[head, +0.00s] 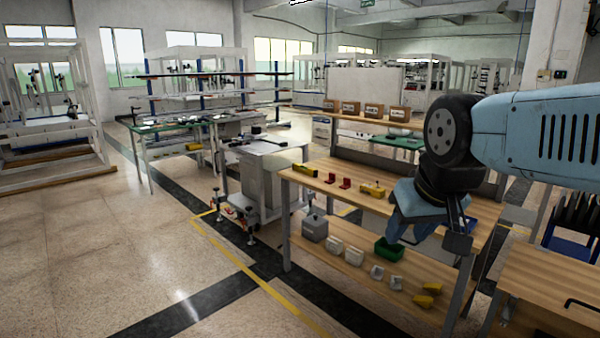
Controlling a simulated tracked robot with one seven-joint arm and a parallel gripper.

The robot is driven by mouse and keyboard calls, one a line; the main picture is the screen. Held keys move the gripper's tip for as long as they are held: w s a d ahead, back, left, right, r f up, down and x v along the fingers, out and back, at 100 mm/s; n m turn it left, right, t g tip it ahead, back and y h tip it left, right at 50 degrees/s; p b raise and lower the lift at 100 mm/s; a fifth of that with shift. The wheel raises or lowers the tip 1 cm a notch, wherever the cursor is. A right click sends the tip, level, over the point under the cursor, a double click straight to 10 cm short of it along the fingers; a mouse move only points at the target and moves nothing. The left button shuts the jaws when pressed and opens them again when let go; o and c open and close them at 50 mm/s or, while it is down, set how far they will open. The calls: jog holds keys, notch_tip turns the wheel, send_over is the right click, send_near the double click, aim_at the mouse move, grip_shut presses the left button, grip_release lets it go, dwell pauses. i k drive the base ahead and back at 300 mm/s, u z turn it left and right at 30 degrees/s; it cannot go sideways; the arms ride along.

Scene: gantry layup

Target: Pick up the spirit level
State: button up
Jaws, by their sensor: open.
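A yellow block-like thing (305,169) lies on the wooden top of the workbench, near its left end. A second yellow thing (373,190) lies on the same top further right, just left of my arm. Either could be the spirit level; they are too small here to tell which. My gripper (428,238) hangs over the right part of the bench, pointing down, open, with nothing seen in it. It is apart from both yellow things, to their right. My wrist hides part of the bench top behind it.
Two small red things (337,181) lie between the yellow things. The lower shelf (325,258) holds a grey box (314,228), a green bin (388,250) and several small white and yellow parts. Another wooden table (545,280) stands at right. Open floor (130,260) lies left.

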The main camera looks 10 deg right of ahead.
aim_at(311, 171)
jog(key=i, duration=2.7)
jog(key=z, duration=0.5)
